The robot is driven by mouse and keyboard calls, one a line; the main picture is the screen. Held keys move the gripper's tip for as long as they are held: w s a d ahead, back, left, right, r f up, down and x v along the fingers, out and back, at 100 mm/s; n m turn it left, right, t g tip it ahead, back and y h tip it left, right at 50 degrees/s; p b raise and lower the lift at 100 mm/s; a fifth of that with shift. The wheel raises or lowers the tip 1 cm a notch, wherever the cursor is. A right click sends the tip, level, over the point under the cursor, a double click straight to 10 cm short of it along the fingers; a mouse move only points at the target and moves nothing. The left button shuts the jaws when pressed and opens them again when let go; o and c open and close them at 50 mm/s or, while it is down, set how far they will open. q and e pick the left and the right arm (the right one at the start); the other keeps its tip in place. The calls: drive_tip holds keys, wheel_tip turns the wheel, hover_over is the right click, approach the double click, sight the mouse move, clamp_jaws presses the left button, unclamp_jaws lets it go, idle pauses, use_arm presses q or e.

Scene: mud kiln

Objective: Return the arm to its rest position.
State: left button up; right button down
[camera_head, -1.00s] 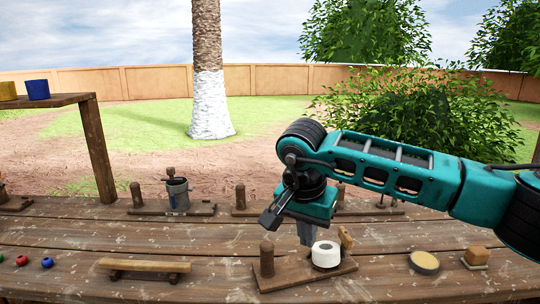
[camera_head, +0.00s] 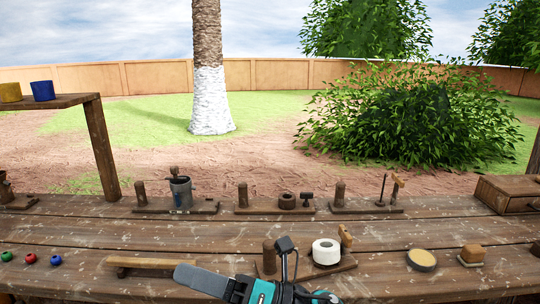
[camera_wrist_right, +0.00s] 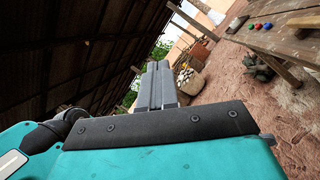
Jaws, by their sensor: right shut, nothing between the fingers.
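My right arm shows low in the head view, at the bottom edge in front of the workbench (camera_head: 450,234). Its right gripper (camera_head: 188,273) points left, with grey fingers together. In the right wrist view the gripper (camera_wrist_right: 156,72) is shut with nothing between its fingers, and the bench is off to the upper right. My left gripper is in neither view. The rest of my right arm is cut off by the bottom edge of the head view.
A wooden bar (camera_head: 146,263) lies to the left. A grey bucket (camera_head: 180,192) stands behind.

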drive_tip(key=w+d+f+m+t+h, duration=0.2)
drive_tip(key=d+f+m+t+h, duration=0.45)
drive_tip(key=m, duration=0.65)
drive_tip(key=w+d+f+m+t+h, duration=0.35)
drive_tip(key=d+m+t, duration=0.45)
drive_tip(key=m, duration=0.5)
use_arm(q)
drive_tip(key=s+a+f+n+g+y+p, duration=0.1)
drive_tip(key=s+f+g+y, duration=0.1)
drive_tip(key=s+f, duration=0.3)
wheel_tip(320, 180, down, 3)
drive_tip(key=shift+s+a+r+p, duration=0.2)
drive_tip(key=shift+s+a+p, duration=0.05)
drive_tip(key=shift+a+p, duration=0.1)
use_arm(e)
drive_tip(key=s+d+f+m+g+h, duration=0.2)
drive_tip(key=s+d+f+m+h, duration=0.3)
drive_tip(key=s+d+f+m, duration=0.2)
drive_tip(key=s+d+f+m+g+h, duration=0.3)
drive_tip(key=s+d+f+m, duration=0.3)
drive_tip(key=f, duration=0.6)
drive_tip(key=shift+s+d+f+m+h, duration=0.15)
drive_tip(key=shift+s+d+m+h, duration=0.25)
drive_tip(key=shift+s+m+h, duration=0.45)
drive_tip(key=shift+w+g, duration=0.1)
drive_tip(key=shift+g, duration=0.15)
